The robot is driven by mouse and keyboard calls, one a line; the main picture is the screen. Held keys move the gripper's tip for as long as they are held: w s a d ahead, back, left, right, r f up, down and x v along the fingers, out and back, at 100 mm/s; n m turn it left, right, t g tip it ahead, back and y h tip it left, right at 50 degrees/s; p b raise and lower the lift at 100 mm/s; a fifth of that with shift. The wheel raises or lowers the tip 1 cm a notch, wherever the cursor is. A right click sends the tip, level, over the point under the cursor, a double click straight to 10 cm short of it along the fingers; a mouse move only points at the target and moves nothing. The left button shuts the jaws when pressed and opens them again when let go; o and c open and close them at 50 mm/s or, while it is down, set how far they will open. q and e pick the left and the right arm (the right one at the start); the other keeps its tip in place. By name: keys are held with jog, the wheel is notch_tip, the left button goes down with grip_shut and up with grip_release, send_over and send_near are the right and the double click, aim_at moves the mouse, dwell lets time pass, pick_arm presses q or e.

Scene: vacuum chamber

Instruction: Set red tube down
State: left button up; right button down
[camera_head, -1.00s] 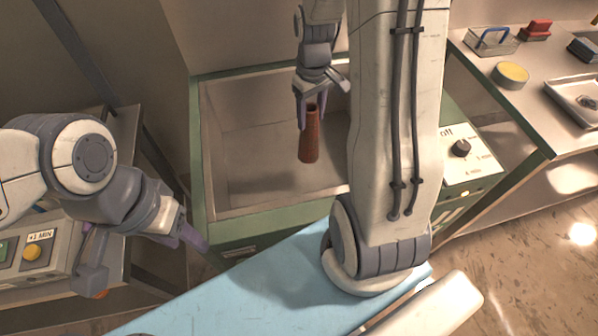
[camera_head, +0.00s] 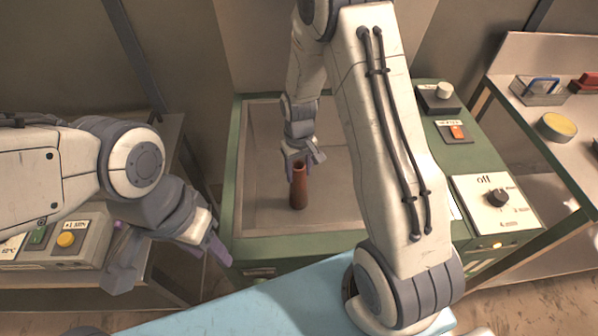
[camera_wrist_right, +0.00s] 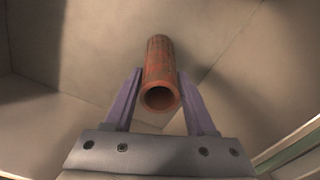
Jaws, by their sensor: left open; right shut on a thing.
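The red tube (camera_head: 299,188) is upright inside the open chamber (camera_head: 240,170) with green edges. In the right wrist view the tube (camera_wrist_right: 158,62) stands between the two purple fingers, with its open end toward the camera. My right gripper (camera_head: 298,166) is shut on the tube near its upper end. Whether the tube's bottom touches the chamber floor I cannot tell. My left gripper (camera_head: 172,262) is open and empty, outside the chamber to its left.
A control panel with an "off" dial (camera_head: 497,197) is right of the chamber. A box with a yellow button (camera_head: 66,239) is at the left. A side table at right holds a yellow round dish (camera_head: 558,126) and a blue-handled basket (camera_head: 541,88). The chamber floor around the tube looks clear.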

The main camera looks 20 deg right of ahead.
jog(key=shift+f, duration=0.6)
jog(key=shift+c, duration=1.1)
grip_release()
